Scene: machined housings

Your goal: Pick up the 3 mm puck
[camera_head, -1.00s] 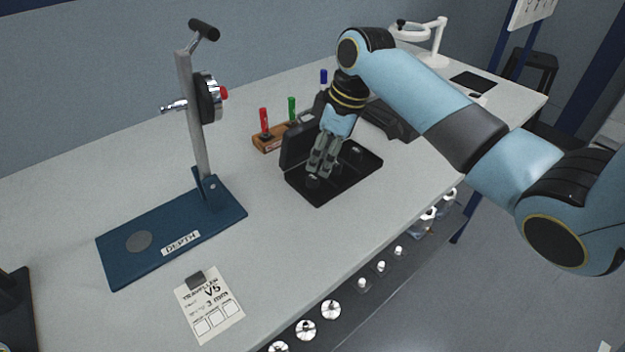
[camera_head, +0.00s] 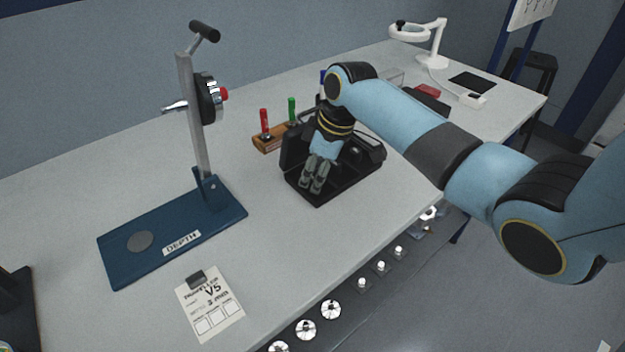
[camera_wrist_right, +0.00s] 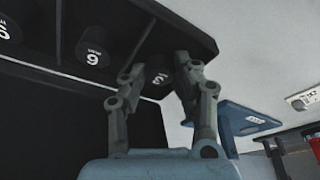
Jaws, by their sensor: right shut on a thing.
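The open black case (camera_head: 345,187) lies on the bench, its lid upright at the back left. My right gripper (camera_head: 311,188) reaches down over its front left part. In the right wrist view, my right gripper (camera_wrist_right: 161,75) is shut on a small dark puck (camera_wrist_right: 158,79), whose mark looks like a 3. I cannot tell whether the puck is clear of the case floor. A puck marked 6 or 9 (camera_wrist_right: 92,54) sits beside it in the case, and another puck (camera_wrist_right: 6,30) shows at the left edge. My left gripper is not in view.
A blue depth stand (camera_head: 125,262) with an upright post stands left of the case. A traveller card (camera_head: 210,305) lies in front of it. A wooden block (camera_head: 268,143) with coloured pens is behind the case. The bench between stand and case is clear.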

